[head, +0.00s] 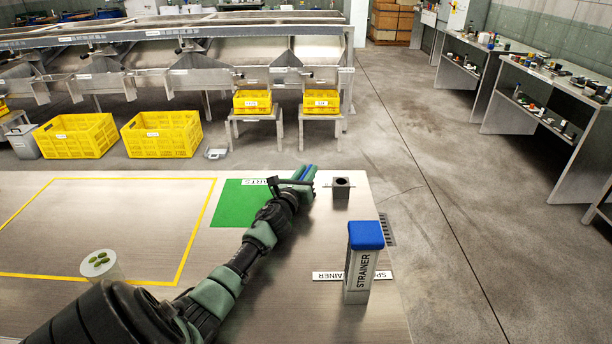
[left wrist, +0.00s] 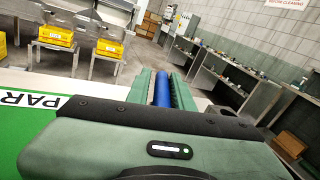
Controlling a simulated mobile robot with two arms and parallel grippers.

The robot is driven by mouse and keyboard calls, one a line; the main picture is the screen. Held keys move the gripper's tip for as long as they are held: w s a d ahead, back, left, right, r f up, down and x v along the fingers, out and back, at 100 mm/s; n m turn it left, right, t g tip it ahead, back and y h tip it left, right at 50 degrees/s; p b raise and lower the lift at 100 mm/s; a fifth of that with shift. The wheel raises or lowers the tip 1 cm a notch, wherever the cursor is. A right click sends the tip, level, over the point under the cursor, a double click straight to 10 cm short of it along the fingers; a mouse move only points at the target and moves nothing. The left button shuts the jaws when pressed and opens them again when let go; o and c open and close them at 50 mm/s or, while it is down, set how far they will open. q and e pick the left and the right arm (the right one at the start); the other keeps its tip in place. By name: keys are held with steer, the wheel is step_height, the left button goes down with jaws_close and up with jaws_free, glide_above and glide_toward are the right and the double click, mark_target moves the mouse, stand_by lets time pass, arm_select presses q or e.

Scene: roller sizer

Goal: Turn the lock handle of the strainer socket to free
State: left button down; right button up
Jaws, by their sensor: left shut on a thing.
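My left gripper (head: 306,174) reaches over the green mat and is shut on a blue rod-like thing. The blue rod (left wrist: 162,90) lies between the two green fingers in the left wrist view. I cannot tell whether it is the lock handle. A dark block with a round opening (head: 341,188), which looks like the socket, stands just right of my fingers. A tall grey block with a blue top (head: 361,272), labelled STRAINER, stands upright nearer the table's right edge. No lock handle shows clearly. My right gripper is not in view.
The table (head: 290,315) carries a green mat (head: 232,204) and a yellow-outlined area (head: 110,225). A pale cylinder with green items on top (head: 101,266) stands at left. A white sign (head: 330,276) lies by the strainer. Yellow crates (head: 161,133) stand beyond the table.

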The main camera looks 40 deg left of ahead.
arm_select(q)
steer(key=shift+d+f, duration=0.1)
steer(key=shift+d, duration=0.1)
steer(key=c, duration=1.4)
jaws_free()
steer(key=shift+o, duration=0.2)
steer(key=shift+w, duration=0.15)
steer(key=shift+s+d, duration=0.1)
steer(key=shift+s, duration=0.3)
steer(key=shift+v, duration=3.55)
